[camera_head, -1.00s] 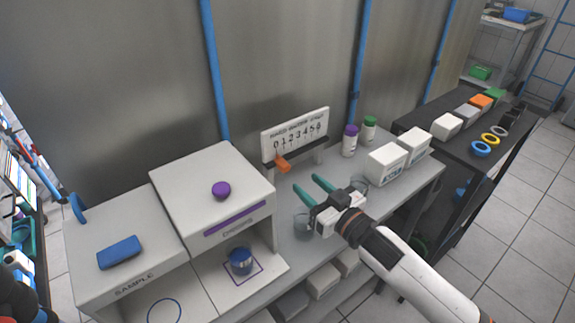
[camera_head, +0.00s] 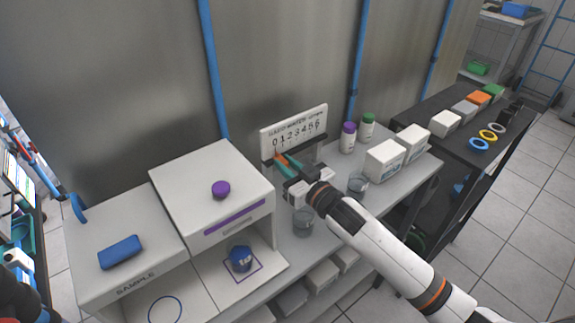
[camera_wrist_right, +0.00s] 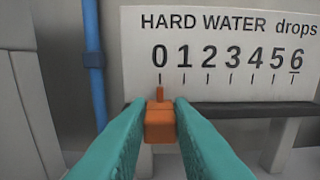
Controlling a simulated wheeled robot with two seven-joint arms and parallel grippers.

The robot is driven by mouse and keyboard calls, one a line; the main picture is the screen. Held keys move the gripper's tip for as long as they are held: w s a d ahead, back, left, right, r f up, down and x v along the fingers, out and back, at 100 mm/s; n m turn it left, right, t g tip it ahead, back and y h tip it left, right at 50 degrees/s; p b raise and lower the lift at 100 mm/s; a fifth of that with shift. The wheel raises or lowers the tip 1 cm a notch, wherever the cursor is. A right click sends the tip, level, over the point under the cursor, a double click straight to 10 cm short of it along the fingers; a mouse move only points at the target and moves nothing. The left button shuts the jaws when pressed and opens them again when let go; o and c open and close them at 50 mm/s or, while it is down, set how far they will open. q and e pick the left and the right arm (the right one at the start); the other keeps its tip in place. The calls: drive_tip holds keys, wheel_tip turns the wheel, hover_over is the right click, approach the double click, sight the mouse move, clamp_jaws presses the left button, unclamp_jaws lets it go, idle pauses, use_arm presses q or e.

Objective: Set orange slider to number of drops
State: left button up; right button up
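The hard water drops scale (camera_head: 308,122) is a white upright board numbered 0 to 6, with a tick under each number. It fills the upper part of the right wrist view (camera_wrist_right: 222,82). The orange slider (camera_wrist_right: 160,122) has its pointer under the 0 tick. My right gripper (camera_head: 283,162) reaches the slider, its teal fingers on either side with no clear gap in the right wrist view; it looks shut on it. Two glass beakers stand on the bench, one (camera_head: 303,222) below my right wrist and one (camera_head: 357,184) beside it.
A white cabinet with a purple knob (camera_head: 221,190) and a blue cup (camera_head: 241,259) stands to the left. Purple-capped (camera_head: 347,138) and green-capped (camera_head: 367,127) bottles and white boxes (camera_head: 385,160) stand right of the scale. A dark rail (camera_wrist_right: 250,110) runs under the scale.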

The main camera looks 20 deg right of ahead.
sight(290, 149)
clamp_jaws()
drive_tip(key=d, duration=0.1)
drive_tip(key=w+d, duration=0.1)
drive_tip(key=d, duration=0.2)
drive_tip(key=shift+w+d+p, duration=0.15)
drive_tip(key=shift+w+p, duration=0.1)
drive_tip(key=shift+p, duration=0.1)
drive_tip(key=o, duration=0.7)
unclamp_jaws()
drive_tip(key=shift+c, duration=0.2)
drive_tip(key=shift+s, duration=0.1)
drive_tip(key=b+v, duration=0.1)
drive_tip(key=v, duration=1)
drive_tip(key=shift+s, duration=0.4)
drive_tip(key=shift+d, duration=0.1)
